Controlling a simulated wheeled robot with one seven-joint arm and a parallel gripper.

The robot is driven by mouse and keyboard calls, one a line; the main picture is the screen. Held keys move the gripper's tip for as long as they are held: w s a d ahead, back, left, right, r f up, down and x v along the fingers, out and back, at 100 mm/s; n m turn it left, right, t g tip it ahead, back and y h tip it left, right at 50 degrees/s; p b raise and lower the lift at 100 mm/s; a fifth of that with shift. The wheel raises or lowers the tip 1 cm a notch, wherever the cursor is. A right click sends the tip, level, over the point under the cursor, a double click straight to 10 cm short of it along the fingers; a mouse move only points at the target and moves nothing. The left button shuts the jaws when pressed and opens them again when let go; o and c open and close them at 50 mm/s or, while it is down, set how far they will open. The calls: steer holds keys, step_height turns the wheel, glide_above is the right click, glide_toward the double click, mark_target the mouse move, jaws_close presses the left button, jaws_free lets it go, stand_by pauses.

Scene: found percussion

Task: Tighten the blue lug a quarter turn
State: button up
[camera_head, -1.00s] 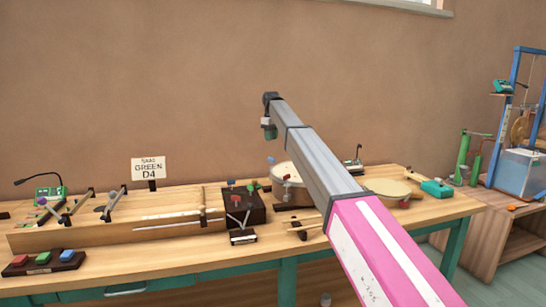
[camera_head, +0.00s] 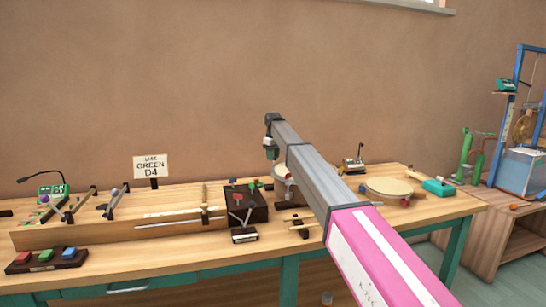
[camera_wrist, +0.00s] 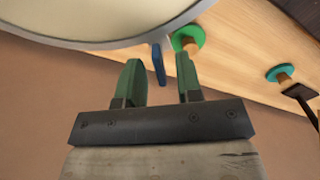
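The blue lug (camera_wrist: 158,64) is a small flat blue tab at the rim of a round drum (camera_wrist: 90,18) with a pale head. In the wrist view it lies between and just beyond the two green fingertips of my gripper (camera_wrist: 160,70). Gaps show on both sides of the lug, and the fingers stand apart, open. In the head view my gripper (camera_head: 271,148) points down at the drum's left edge, and the blue lug is hidden there.
A green disc on a wooden peg (camera_wrist: 188,36) is close to the right fingertip, with another green disc (camera_wrist: 280,73) farther right. A dark box (camera_head: 244,207) stands left of the drum, and a second drum (camera_head: 389,186) stands to the right.

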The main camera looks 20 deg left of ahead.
jaws_close()
steer(key=m, duration=1.7)
steer(key=shift+m, duration=0.3)
stand_by(0.4)
